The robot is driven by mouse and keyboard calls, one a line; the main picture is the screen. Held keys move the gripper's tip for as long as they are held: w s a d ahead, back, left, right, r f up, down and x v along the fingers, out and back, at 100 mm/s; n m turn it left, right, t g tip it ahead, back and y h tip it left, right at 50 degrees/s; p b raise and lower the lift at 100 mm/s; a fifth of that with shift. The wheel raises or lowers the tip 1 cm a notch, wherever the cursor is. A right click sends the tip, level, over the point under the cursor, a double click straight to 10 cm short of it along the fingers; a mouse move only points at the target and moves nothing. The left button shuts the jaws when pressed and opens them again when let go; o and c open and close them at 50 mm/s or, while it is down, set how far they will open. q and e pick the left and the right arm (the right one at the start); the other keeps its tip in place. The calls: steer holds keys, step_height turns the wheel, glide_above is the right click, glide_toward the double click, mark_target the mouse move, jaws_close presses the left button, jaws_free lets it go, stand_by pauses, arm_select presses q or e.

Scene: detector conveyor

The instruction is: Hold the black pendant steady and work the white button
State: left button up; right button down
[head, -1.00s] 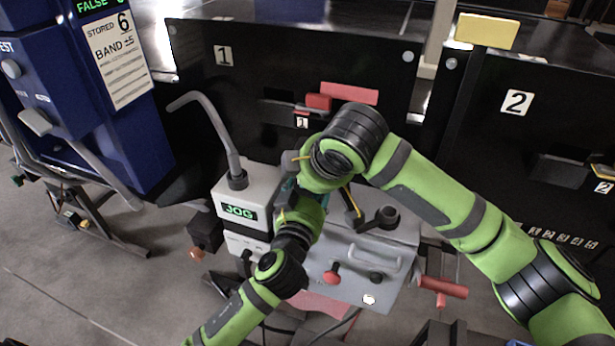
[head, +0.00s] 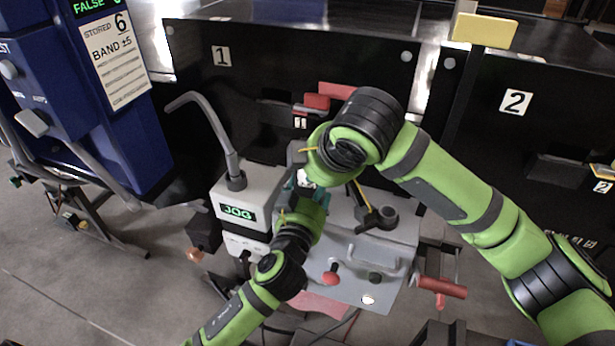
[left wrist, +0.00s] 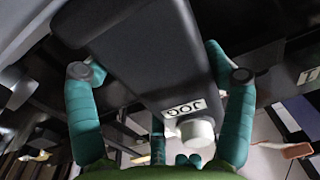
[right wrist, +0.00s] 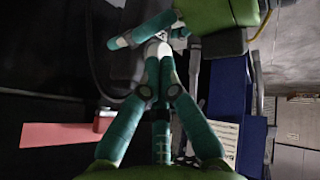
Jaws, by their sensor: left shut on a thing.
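The black pendant (left wrist: 145,50) fills the middle of the left wrist view, with a JOG label and a white button (left wrist: 197,133) at its near end. My left gripper (left wrist: 157,75) is shut around it, one teal finger on each side. In the head view my left gripper (head: 303,190) is above the grey-white machine, and the pendant is mostly hidden by my arms. My right gripper (right wrist: 158,62) has its fingertips together, close to a whitish part by the left gripper's fingers; I cannot tell whether they touch the button.
The grey machine top (head: 350,265) carries a red knob (head: 331,278). Black panels stand behind and a blue cabinet (head: 115,150) at left.

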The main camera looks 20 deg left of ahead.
arm_select(q)
steer(key=shift+a, duration=0.15)
arm_select(e)
steer(key=v, duration=0.7)
steer(key=shift+s+a, duration=0.2)
steer(key=shift+s, duration=0.2)
steer(key=shift+f, duration=0.15)
arm_select(q)
steer(key=o, duration=1.4)
